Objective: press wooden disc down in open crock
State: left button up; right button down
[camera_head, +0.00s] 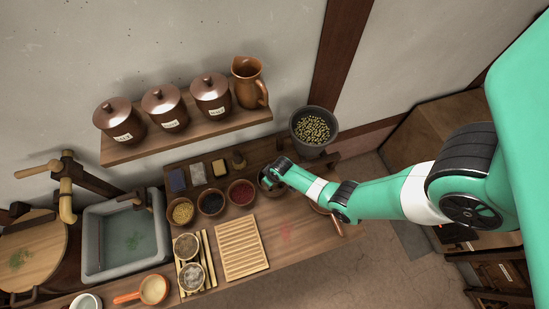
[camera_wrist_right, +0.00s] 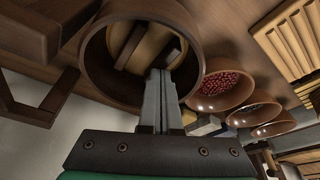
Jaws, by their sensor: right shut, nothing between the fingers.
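The open crock (camera_wrist_right: 98,72) is a round brown vessel, seen from above and tilted in the right wrist view. Inside it lies the light wooden disc (camera_wrist_right: 153,42), with darker pieces across it. My right gripper (camera_wrist_right: 160,75) is shut and empty, its grey fingertips over the crock's mouth beside the disc; I cannot tell whether they touch it. In the head view my right gripper (camera_head: 271,174) hides most of the crock at the bench's right part. My left gripper is in neither view.
Bowls of red beans (camera_head: 241,192), dark grains (camera_head: 210,202) and yellow grains (camera_head: 181,211) stand left of the crock. A grey bucket of pale beans (camera_head: 314,150) is behind it.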

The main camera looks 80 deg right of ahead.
jog(key=shift+s+f, duration=0.15)
jog(key=shift+s, duration=0.05)
notch_tip(320, 180, up, 10)
jog(key=p, duration=1)
jog(key=shift+w, duration=0.15)
